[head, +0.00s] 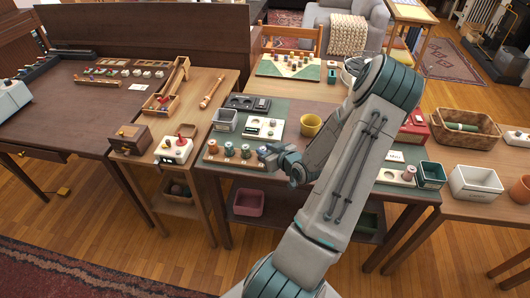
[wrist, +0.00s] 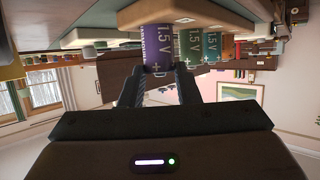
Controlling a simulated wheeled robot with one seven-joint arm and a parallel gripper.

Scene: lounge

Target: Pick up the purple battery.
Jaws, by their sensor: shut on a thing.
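The purple battery (wrist: 157,45) shows in the wrist view, upside down, with "1.5 V" and a plus sign on its side. My gripper (wrist: 160,76) is shut on it, one finger on each side near its plus end. Teal batteries (wrist: 212,45) stand just to its right in that view. In the head view my gripper (head: 268,158) is at the right end of a wooden rack (head: 232,161) with several batteries. The purple battery's lower end is against or close to a pale wooden block in the wrist view; I cannot tell whether it touches.
Behind the rack are a white tray (head: 263,128), a grey bin (head: 225,120) and a yellow pot (head: 310,125). A teal box (head: 431,175) and white bin (head: 474,184) stand to the right.

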